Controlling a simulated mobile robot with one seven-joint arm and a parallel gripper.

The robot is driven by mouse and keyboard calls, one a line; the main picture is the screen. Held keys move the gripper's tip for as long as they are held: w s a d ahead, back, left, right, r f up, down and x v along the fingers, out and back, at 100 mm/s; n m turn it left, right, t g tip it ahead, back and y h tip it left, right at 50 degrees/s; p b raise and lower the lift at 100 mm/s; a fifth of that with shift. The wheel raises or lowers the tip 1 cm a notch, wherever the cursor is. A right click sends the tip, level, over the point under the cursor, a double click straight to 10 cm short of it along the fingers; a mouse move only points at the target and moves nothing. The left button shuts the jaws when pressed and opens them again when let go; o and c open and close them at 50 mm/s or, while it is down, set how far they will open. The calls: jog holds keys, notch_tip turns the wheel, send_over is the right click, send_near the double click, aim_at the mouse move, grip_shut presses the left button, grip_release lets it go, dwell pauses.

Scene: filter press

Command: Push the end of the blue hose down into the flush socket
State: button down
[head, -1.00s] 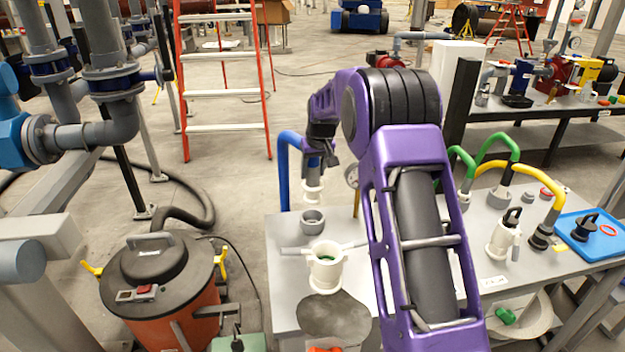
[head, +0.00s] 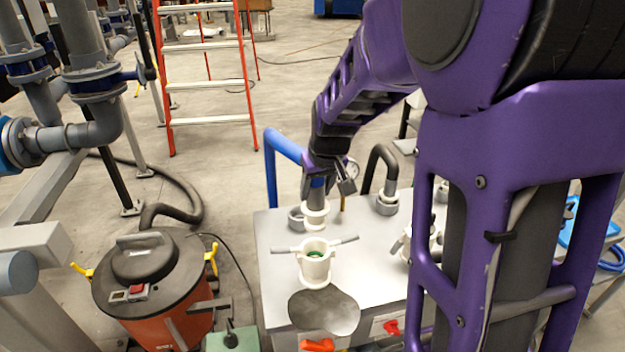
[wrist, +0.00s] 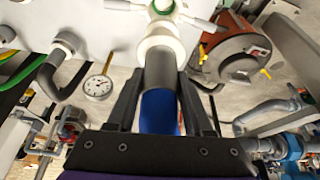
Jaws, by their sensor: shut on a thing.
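My gripper (wrist: 159,76) is shut on the blue hose (head: 285,150), near its end; the hose also shows between the fingers in the wrist view (wrist: 159,112). I cannot tell for sure which opening is the flush socket, nor the collar's exact height.
The light grey bench (head: 275,240) carries a black hose (head: 380,160) in another socket and a dark oval patch (head: 324,311). A round gauge (wrist: 97,86) shows in the wrist view. An orange drum (head: 160,300) stands left of the bench. My arm hides the bench's right side.

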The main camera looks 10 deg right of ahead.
aim_at(316, 226)
jog(key=shift+f+b, duration=2.3)
jog(key=shift+f, duration=1.05)
jog(key=shift+f+b, duration=1.85)
jog(key=shift+f, duration=0.3)
jog(key=shift+f, duration=0.65)
jog(key=shift+c, duration=1.1)
grip_release()
